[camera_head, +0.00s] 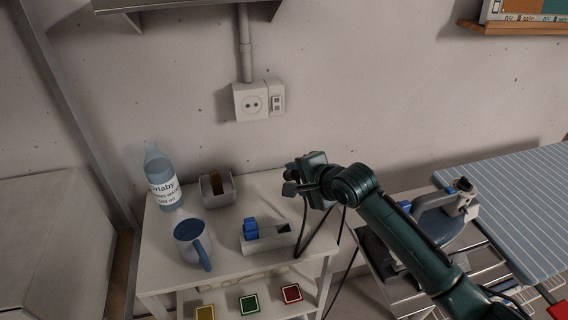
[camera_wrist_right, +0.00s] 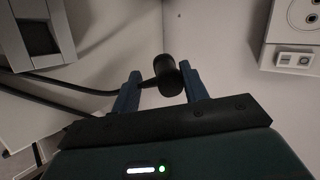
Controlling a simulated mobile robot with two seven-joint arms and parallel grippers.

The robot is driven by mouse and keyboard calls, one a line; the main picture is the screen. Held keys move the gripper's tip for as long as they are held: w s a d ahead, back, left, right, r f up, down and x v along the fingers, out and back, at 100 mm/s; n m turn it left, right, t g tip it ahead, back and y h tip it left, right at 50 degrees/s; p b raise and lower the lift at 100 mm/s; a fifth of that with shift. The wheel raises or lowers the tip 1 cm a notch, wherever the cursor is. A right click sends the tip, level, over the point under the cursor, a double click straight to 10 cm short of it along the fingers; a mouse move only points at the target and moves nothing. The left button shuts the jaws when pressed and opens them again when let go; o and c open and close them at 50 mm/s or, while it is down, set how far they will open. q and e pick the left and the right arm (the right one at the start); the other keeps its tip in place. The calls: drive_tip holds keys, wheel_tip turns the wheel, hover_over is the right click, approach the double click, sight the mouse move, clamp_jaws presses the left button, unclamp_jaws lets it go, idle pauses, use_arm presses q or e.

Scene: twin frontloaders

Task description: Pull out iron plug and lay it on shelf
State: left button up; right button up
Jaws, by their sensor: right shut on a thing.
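The black iron plug (camera_wrist_right: 167,75) is between the blue fingers of my right gripper (camera_wrist_right: 160,88) in the right wrist view. The gripper is shut on it, and a dark cord trails off to the left. In the head view my right gripper (camera_head: 292,186) is above the right back part of the white shelf unit (camera_head: 155,258). The wall socket (camera_head: 252,103) is empty, and the plug is clear of it. The socket also shows at the top right of the wrist view (camera_wrist_right: 305,15). The iron (camera_head: 447,215) stands at the right. My left gripper is out of view.
A bottle (camera_head: 161,182), a blue mug (camera_head: 190,241), a grey holder (camera_head: 217,190) and a grey holder with a blue item (camera_head: 268,238) stand on the shelf top. The striped ironing board (camera_head: 525,205) is at right. Bare top shows between the things.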

drive_tip(key=shift+w+a+f+g, duration=0.1)
drive_tip(key=shift+w+g, duration=0.2)
drive_tip(key=shift+w, duration=0.2)
drive_tip(key=shift+s+f, duration=0.1)
drive_tip(key=shift+f, duration=0.9)
wheel_tip(320, 180, down, 2)
drive_tip(key=shift+b, duration=0.35)
drive_tip(key=shift+f+b, duration=0.9)
drive_tip(key=shift+b, duration=0.3)
drive_tip(key=o, duration=1.3)
drive_tip(key=shift+o, duration=0.3)
drive_tip(key=shift+f, duration=0.1)
